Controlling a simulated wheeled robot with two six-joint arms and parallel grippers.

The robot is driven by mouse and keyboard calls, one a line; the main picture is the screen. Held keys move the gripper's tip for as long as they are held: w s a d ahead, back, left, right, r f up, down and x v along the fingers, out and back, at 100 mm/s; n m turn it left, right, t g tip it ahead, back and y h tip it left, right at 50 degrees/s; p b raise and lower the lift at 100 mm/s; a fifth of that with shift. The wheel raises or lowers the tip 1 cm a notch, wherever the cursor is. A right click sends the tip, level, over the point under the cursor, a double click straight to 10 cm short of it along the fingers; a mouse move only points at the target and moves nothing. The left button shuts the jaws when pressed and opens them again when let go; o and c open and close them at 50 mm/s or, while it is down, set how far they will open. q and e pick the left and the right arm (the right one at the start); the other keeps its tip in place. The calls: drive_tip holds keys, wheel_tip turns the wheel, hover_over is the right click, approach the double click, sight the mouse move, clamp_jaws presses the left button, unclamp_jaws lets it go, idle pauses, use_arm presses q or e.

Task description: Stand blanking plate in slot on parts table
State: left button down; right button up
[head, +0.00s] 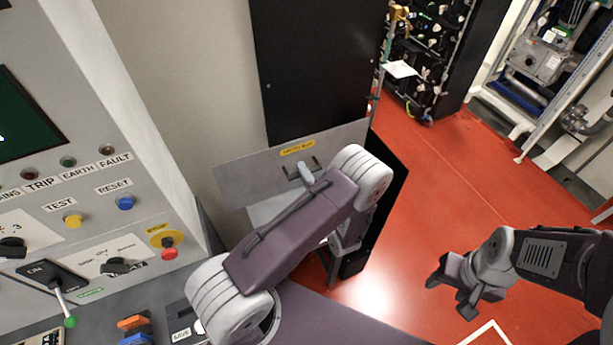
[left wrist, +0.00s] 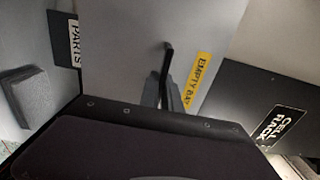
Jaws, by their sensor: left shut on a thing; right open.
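The blanking plate (head: 242,178) is a flat grey sheet with a yellow label and a handle. My left gripper (head: 303,171) is shut on it at the handle, just below the label. In the left wrist view the plate (left wrist: 125,55) fills the upper middle, with its dark handle and yellow EMPTY BAY label. A PARTS sign (left wrist: 75,43) on a dark edge shows left of the plate there. I cannot make out the slot. The plate and my left arm cover much of the parts table area. My right gripper (head: 462,285) is open and empty over the floor.
A control cabinet (head: 90,160) with switches and buttons stands at the left. A tall black panel (head: 320,70) rises behind the plate. A CELL RACK sign (left wrist: 274,125) is on a dark surface. The red floor (head: 440,190) is clear on the right.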

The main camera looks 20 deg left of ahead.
use_arm(q)
drive_tip(key=shift+r+b+x, duration=0.25)
drive_tip(key=shift+b+x, duration=0.05)
drive_tip(key=shift+x, duration=0.75)
drive_tip(key=b+x, duration=0.2)
drive_tip(key=x, duration=0.5)
wheel_tip(320, 180, down, 11)
drive_tip(key=b, duration=1.2)
use_arm(e)
wheel_tip(320, 180, down, 15)
drive_tip(key=shift+s+d+r, duration=0.15)
drive_tip(key=shift+s+d, duration=0.05)
drive_tip(key=shift+d, duration=0.05)
use_arm(q)
drive_tip(key=shift+f+b, duration=0.45)
drive_tip(key=shift+f, duration=0.05)
use_arm(e)
drive_tip(key=shift+f, duration=0.45)
use_arm(q)
drive_tip(key=c, duration=1.5)
unclamp_jaws()
use_arm(e)
drive_tip(key=shift+s, duration=0.1)
